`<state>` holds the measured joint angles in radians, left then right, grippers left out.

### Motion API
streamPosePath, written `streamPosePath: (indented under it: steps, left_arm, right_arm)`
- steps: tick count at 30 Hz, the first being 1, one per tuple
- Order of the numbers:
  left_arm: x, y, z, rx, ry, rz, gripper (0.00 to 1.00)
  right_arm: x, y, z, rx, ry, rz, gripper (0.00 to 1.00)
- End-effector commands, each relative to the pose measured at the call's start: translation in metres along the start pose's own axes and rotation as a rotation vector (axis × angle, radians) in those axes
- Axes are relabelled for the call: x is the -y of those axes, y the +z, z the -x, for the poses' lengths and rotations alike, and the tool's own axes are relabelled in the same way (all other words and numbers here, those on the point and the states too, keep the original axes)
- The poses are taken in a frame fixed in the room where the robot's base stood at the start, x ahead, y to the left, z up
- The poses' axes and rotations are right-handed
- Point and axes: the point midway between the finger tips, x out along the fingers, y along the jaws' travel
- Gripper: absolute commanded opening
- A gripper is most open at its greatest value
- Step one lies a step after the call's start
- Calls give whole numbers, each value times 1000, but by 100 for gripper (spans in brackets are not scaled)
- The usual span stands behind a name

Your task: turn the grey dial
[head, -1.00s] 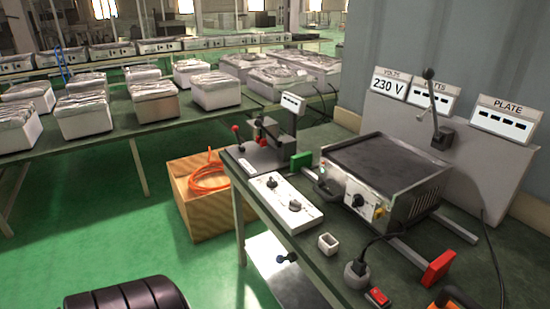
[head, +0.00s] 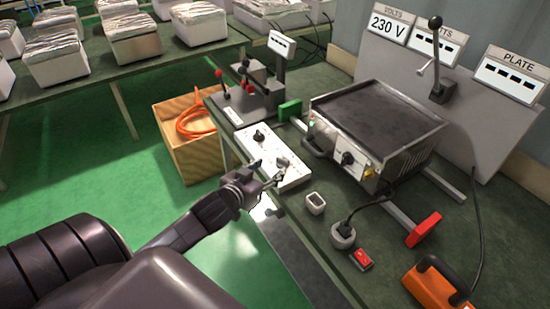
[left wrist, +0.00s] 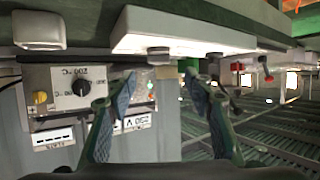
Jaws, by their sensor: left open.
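A white control panel (head: 262,147) lies on the near left part of the green bench. It carries two knobs: a dark one (head: 258,136) at the far end and a greyish dial (head: 281,162) nearer me. My left gripper (head: 268,174) is open and empty at the panel's near edge, close to the greyish dial. In the left wrist view, which is upside down, the open fingers (left wrist: 160,76) stand apart with one knob (left wrist: 158,53) just beyond the gap between them. A second knob (left wrist: 209,56) shows to the right. I cannot tell any contact. My right gripper is not in view.
A hot plate (head: 375,115) with a black front dial (head: 347,158) stands behind the panel. A small white box (head: 315,203), a plug socket (head: 343,235), a red switch (head: 361,259) and an orange tool (head: 435,285) lie to the right. A lever stand (head: 245,100) is at the left.

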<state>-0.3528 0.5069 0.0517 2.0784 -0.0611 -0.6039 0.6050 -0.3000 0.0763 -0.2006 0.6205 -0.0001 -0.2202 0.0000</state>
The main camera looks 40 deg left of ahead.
Motion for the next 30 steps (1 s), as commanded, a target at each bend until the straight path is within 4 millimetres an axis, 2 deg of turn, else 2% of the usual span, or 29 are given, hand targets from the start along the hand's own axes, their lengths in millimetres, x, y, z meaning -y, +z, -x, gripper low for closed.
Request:
streamPosePath:
  steps: [6,15,21,28,30]
  left_arm:
    - [0,-2,-27,-2,1,0,48]
    - [-1,0,-65,1,1,0,48]
    - [-1,0,-75,0,1,-1,48]
    - [-1,1,-75,1,1,-1,48]
    - [-1,1,-75,1,1,-1,42]
  right_arm:
    - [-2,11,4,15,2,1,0]
    - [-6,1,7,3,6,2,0]
    - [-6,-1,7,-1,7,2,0]
    - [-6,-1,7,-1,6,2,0]
    - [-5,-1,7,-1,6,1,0]
